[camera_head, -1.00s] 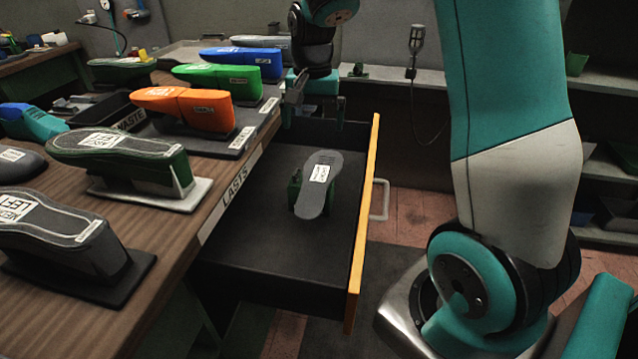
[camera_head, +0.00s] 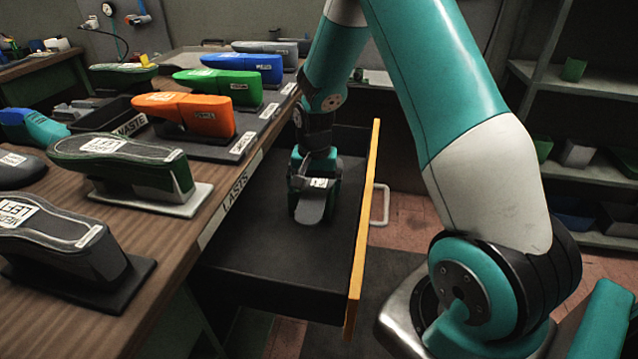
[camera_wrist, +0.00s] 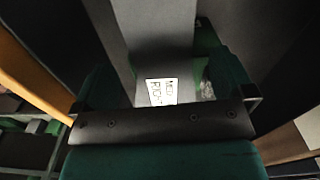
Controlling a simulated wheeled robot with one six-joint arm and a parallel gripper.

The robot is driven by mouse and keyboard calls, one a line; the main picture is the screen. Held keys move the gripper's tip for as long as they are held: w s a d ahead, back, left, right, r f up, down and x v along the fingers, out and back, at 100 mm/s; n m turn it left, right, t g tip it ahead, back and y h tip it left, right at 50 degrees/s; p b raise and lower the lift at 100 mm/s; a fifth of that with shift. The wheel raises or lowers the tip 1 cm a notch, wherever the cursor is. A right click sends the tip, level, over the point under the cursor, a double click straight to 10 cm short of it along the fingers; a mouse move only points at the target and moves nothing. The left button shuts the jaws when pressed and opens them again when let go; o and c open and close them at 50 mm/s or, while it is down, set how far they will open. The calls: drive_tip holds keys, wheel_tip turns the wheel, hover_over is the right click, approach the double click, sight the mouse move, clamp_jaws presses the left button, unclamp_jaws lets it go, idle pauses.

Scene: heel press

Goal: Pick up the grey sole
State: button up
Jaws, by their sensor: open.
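The grey sole (camera_head: 312,208) is in the open drawer, and its toe-side end shows in front of my gripper (camera_head: 314,182). Its white label faces up. In the wrist view the sole (camera_wrist: 150,45) runs up the picture, with the label reading something like "MED RIGHT". My gripper (camera_wrist: 165,100) is open, with one finger at each side of the sole and clear gaps between. Part of the sole is hidden under my gripper. I cannot tell the exact height of the fingertips over it.
The drawer (camera_head: 255,265) has a yellow front (camera_head: 363,230) at right. The wooden bench (camera_head: 150,270) at left carries several shoe lasts, including an orange one (camera_head: 185,112) and a green one (camera_head: 220,85). The drawer floor in front of the sole is bare.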

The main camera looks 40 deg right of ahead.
drive_tip(key=shift+f, duration=0.6)
drive_tip(key=shift+f, duration=0.15)
drive_tip(key=c, duration=0.9)
